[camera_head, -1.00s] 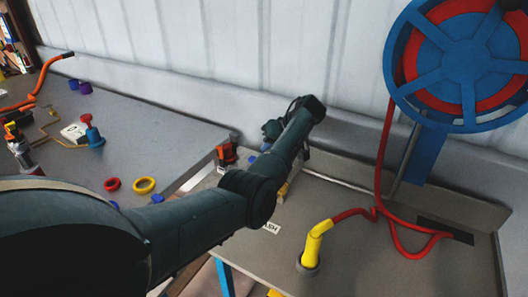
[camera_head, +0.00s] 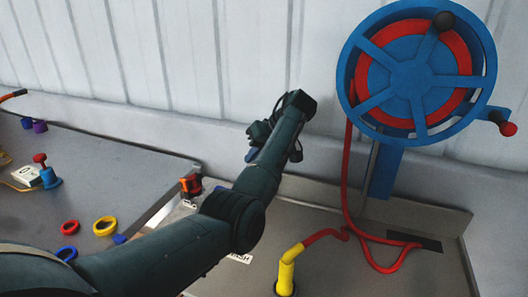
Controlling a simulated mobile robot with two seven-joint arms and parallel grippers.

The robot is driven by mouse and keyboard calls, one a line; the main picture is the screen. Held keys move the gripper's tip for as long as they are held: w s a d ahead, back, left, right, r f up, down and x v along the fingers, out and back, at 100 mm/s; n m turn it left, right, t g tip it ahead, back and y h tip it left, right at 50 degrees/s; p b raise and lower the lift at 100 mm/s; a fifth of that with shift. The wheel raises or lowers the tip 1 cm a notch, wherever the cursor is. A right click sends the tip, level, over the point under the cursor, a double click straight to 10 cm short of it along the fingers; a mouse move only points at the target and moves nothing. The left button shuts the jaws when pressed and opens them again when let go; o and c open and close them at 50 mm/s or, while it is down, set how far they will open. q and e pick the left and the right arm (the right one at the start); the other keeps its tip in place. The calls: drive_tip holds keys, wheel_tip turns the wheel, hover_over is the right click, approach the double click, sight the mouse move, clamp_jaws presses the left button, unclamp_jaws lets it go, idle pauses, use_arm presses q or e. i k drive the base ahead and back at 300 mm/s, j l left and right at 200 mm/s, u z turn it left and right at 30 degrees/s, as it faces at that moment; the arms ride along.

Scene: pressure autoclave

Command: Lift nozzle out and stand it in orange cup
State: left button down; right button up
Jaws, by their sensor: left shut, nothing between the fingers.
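The yellow nozzle (camera_head: 287,272) stands nearly upright in a dark round holder on the grey bench, low in the head view. A red hose (camera_head: 322,237) runs from its top toward the reel. My left gripper (camera_head: 257,138) is above the bench near the back wall, up and left of the nozzle and apart from it. It is shut and empty, partly hidden by my own wrist. I cannot make out an orange cup for certain. A small red-orange and black thing (camera_head: 191,185) stands left of my arm. My right gripper is out of view.
A blue and red hose reel (camera_head: 415,75) stands at the back right, with hose hanging down to the bench. The left table (camera_head: 120,165) holds red, yellow and blue rings and a blue part with a red top (camera_head: 48,175).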

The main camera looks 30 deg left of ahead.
sight(285, 286)
drive_tip(key=k, duration=1)
